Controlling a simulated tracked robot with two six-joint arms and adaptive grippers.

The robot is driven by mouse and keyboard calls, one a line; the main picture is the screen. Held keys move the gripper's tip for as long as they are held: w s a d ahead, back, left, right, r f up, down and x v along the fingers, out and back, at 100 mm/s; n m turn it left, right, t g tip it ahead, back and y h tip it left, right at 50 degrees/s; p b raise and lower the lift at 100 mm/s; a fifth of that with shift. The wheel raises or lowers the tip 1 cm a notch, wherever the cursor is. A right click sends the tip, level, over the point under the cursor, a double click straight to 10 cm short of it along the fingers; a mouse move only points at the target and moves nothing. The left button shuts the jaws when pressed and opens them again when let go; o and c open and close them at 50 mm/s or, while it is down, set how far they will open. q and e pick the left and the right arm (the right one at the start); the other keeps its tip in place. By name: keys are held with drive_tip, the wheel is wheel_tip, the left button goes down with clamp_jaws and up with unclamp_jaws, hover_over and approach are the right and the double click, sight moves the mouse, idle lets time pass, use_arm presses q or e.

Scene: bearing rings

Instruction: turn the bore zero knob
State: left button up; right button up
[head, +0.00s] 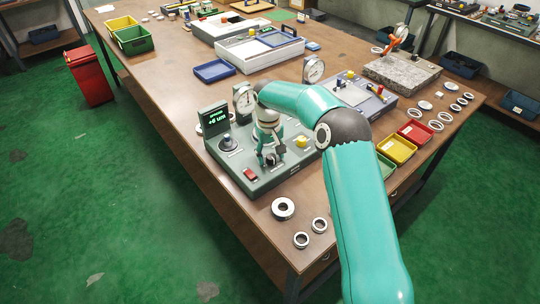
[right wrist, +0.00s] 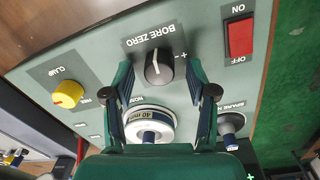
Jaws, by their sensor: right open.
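The bore zero knob (right wrist: 160,68) is black with a white pointer line, on the grey-green panel of the gauge unit (head: 262,183). In the right wrist view it lies between and slightly beyond the fingertips of my right gripper (right wrist: 160,84), with a gap on both sides. The gripper is open and empty. In the head view my right gripper (head: 269,156) points down over the panel, and I cannot clearly make out the knob there. The display (head: 214,118) shows a small green reading, apparently +6 um. My left gripper is not in view.
Near the knob are a yellow clamp knob (right wrist: 68,94), a red switch (right wrist: 240,38), a spare-nose post (right wrist: 230,122) and a ring marked 40 mm (right wrist: 150,122). Loose rings (head: 284,208) lie at the front table corner. Coloured bins (head: 397,149) stand to the right.

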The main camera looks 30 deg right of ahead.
sight(269, 156)
wheel_tip(269, 156, up, 11)
drive_tip(key=shift+a+r, duration=0.2)
drive_tip(key=shift+w, duration=0.1)
idle(0.5)
